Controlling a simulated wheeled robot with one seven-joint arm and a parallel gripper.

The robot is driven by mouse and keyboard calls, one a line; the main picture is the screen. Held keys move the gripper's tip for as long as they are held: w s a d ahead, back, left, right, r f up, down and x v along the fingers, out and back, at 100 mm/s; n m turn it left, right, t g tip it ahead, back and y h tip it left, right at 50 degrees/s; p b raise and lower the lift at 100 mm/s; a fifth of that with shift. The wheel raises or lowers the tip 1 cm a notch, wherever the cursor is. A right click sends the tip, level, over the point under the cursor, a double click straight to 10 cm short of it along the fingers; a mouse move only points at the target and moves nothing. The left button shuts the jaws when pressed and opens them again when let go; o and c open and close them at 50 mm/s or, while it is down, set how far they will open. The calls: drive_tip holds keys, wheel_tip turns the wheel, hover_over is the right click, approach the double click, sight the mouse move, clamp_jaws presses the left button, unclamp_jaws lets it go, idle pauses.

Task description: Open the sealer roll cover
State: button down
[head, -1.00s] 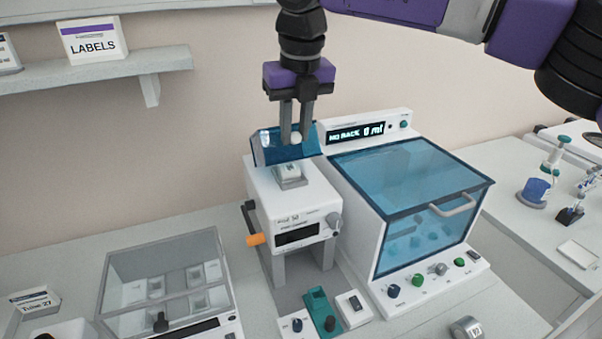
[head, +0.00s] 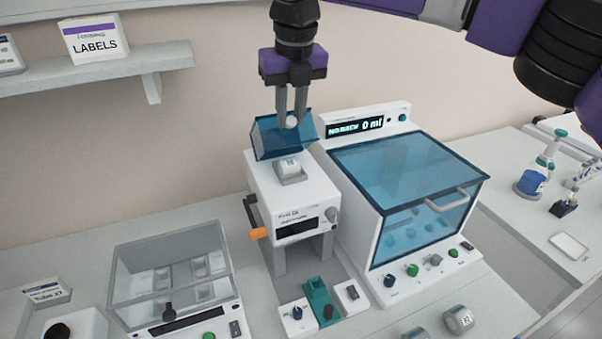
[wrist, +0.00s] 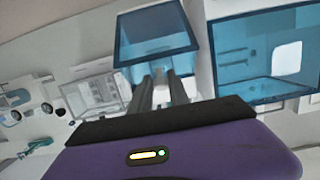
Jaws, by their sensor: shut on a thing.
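The sealer (head: 285,205) is a white box with a dark display and an orange handle at its left side. Its blue see-through roll cover (head: 268,138) stands raised and tilted at the back of the sealer's top. My gripper (head: 291,122) points down at the cover, shut on a small pale knob (head: 291,121) at the cover's edge.
A larger machine with a blue lid (head: 410,170) and a grey handle stands close at the right. A clear-lidded box (head: 170,265) is at the left front. A shelf (head: 100,76) with a LABELS box (head: 95,40) hangs at the upper left.

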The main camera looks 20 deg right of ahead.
drive_tip(key=shift+w+r+p, duration=0.55)
drive_tip(key=shift+w+p, duration=0.1)
drive_tip(key=shift+p, duration=0.35)
drive_tip(key=shift+w, duration=0.3)
drive_tip(key=shift+w+r, duration=0.15)
drive_tip(key=shift+w, duration=0.35)
drive_tip(key=shift+w+r, duration=0.2)
drive_tip(key=shift+w, duration=0.6)
drive_tip(key=shift+w+r, duration=0.15)
drive_tip(key=shift+w, duration=0.6)
